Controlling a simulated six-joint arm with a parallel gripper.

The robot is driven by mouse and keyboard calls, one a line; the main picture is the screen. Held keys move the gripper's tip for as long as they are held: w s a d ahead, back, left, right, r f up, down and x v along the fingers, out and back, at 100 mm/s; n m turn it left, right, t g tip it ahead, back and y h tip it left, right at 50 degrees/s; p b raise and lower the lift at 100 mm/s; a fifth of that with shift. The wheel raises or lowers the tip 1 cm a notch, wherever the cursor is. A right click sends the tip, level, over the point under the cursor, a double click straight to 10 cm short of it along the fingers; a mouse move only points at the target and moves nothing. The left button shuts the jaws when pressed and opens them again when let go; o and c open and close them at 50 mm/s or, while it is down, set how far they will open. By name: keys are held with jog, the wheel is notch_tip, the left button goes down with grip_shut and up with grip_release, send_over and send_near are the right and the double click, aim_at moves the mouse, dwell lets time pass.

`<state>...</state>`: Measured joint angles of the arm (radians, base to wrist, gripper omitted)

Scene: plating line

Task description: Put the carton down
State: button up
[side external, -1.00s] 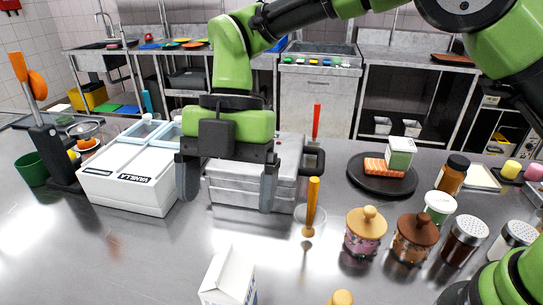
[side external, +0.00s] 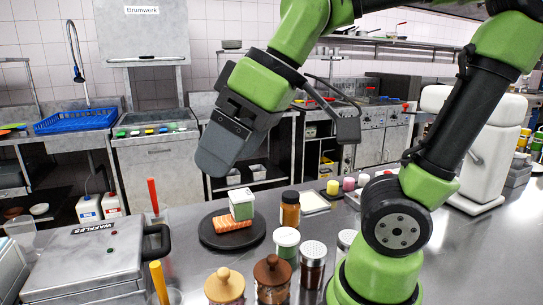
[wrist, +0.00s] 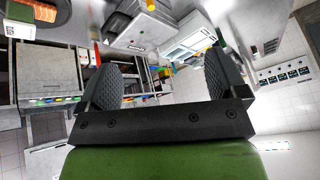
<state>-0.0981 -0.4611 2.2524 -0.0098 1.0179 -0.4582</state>
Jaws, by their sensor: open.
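My gripper (side external: 218,162) is in the air above and slightly left of that plate, tilted and apart from the carton. In the wrist view its two dark jaws (wrist: 162,82) are spread with nothing between them. The plate (wrist: 10,25) and orange block (wrist: 32,12) show at the upper left there.
A grey waffle maker (side external: 90,262) stands at the left, with red (side external: 153,196) and orange (side external: 159,283) handles upright nearby. Lidded jars (side external: 272,279), a brown bottle (side external: 290,209) and shakers (side external: 313,265) crowd the front right of the plate. A white machine (side external: 478,150) stands far right.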

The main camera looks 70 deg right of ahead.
jog(key=s+m, duration=0.1)
jog(key=m, duration=0.1)
jog(key=s+d+f+m+t, duration=0.1)
jog(key=m, duration=0.1)
jog(key=s+d+m+h, duration=0.1)
jog(key=s+m, duration=0.1)
jog(key=shift+d+f+t, duration=0.2)
jog(key=shift+f+t, duration=0.15)
jog(key=shift+t, duration=0.05)
